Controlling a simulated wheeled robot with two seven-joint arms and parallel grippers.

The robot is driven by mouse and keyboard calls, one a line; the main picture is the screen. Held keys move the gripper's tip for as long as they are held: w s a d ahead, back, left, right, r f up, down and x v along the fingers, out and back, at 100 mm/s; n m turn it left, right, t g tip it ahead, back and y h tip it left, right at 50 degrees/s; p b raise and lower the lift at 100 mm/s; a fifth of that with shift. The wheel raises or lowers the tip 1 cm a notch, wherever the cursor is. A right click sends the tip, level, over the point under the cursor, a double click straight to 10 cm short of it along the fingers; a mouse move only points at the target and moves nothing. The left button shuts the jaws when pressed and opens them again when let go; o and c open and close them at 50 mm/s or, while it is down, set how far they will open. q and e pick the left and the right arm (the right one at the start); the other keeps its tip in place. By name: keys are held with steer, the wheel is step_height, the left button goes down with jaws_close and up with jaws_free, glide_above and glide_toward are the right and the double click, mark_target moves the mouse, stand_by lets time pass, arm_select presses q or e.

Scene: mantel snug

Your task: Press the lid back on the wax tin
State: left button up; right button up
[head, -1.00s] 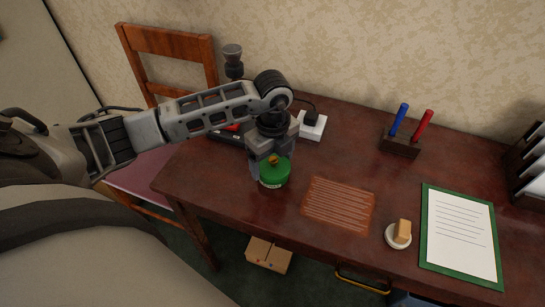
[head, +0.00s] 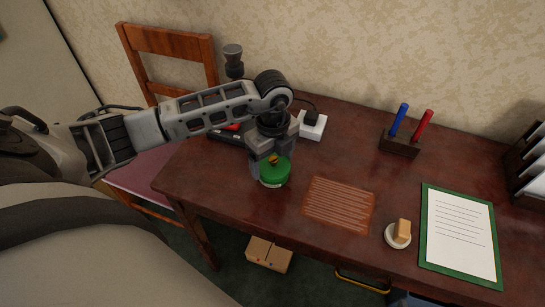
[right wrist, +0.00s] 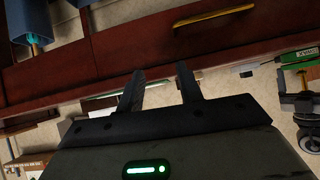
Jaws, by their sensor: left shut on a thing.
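The wax tin (head: 276,182) is a round green tin on the left part of the dark wooden desk. Its green lid (head: 284,168) has a small yellow-orange knob on top. My left gripper (head: 268,163) points down at the tin from above and is shut on the lid. The gripper hides part of the lid, and I cannot tell whether the lid is fully seated. My right gripper (right wrist: 160,90) shows only in the right wrist view. Its fingers are apart with nothing between them, near the desk's front.
Right of the tin lies a ribbed brown mat (head: 339,204). Beyond it are a white dish (head: 392,243) with a tan block and a green-bordered sheet (head: 460,234). A white socket block (head: 313,128) and a holder (head: 400,147) with blue and red handles stand behind.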

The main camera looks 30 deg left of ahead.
arm_select(q)
steer(key=shift+f, duration=0.15)
stand_by(0.8)
stand_by(0.6)
steer(key=o, duration=0.9)
steer(key=shift+r+p, duration=3.05)
steer(key=shift+r, duration=0.5)
